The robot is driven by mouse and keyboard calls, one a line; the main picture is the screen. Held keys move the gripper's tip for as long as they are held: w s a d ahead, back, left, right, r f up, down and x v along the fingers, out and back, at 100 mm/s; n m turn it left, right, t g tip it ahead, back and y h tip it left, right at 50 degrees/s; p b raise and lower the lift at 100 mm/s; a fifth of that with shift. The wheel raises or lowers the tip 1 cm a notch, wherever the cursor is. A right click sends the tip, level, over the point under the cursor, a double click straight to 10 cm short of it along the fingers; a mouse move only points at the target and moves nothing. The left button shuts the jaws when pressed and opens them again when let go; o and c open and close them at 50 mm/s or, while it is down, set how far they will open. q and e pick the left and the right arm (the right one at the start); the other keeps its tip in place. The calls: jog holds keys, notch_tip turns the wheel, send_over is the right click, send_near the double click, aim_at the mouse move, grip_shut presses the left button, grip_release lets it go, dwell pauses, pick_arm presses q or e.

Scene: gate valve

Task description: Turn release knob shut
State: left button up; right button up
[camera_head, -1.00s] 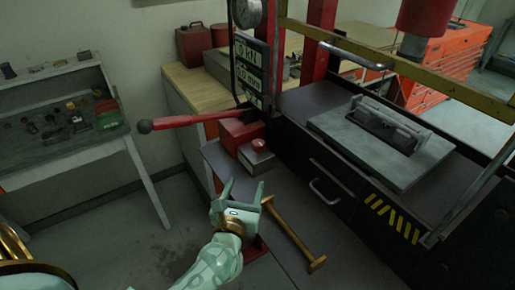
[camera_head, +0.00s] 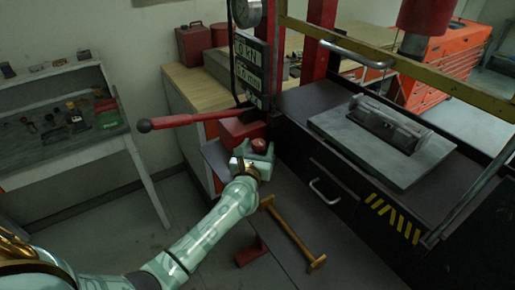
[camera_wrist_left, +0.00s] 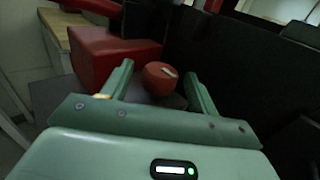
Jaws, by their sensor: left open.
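The release knob (camera_head: 259,145) is a small round red knob beside a red block (camera_head: 240,131) on the press's pump unit. In the left wrist view the knob (camera_wrist_left: 160,78) has a pale mark on its top and lies between the fingers, nearer the right one. My left gripper (camera_head: 257,156) is open around or just in front of the knob; I cannot tell whether a finger touches it. The left wrist view also shows the open fingers (camera_wrist_left: 158,84). My right gripper is not in view.
A red lever (camera_head: 190,120) with a dark ball end sticks out left above the pump. The black press bed (camera_head: 330,125) with a grey plate (camera_head: 350,140) stands to the right. A brass-coloured bar (camera_head: 292,235) lies below my gripper. A sloping panel (camera_head: 60,115) stands left.

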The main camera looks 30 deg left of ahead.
pick_arm(q)
jog(key=c, duration=1)
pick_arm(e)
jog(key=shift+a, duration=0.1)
